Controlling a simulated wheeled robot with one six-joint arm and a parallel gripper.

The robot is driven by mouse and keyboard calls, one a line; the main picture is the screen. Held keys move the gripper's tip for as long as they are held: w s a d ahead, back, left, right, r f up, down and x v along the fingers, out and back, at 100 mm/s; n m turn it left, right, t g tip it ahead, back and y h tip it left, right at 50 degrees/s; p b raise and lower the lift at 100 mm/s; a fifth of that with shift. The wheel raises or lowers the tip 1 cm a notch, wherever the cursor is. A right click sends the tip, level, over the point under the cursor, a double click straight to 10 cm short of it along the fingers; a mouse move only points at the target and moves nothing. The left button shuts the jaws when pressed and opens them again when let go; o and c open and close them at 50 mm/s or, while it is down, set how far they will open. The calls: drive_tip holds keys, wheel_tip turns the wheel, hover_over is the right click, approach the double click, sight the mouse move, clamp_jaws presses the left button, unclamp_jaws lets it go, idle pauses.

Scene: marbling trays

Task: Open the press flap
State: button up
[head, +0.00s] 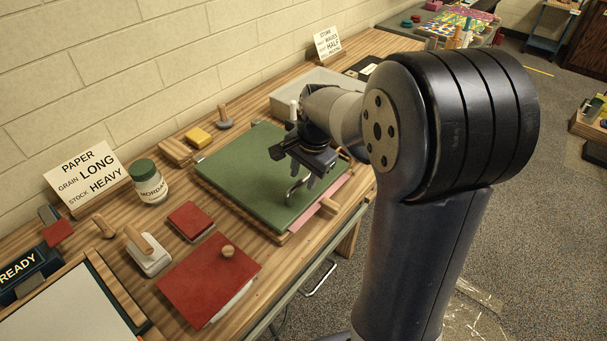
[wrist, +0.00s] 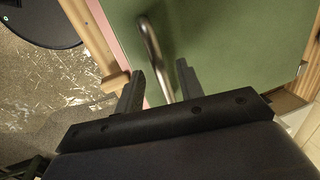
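The press flap is a flat green board (head: 240,175) lying down on its wooden base on the bench. A bent metal handle (head: 291,192) stands near its front right edge. In the wrist view the green board (wrist: 235,45) fills the upper right and the handle (wrist: 151,45) reaches down between my fingers. My gripper (head: 303,176) is above the handle, with its fingers apart on either side of it in the wrist view (wrist: 159,70). I cannot tell whether either finger touches the handle. Pink paper (head: 338,188) sticks out from under the board's right edge.
A grey tray (head: 283,104) lies behind the flap. The bench edge and floor lie in front.

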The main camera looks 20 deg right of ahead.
drive_tip(key=shift+f, duration=0.2)
clamp_jaws()
idle(0.3)
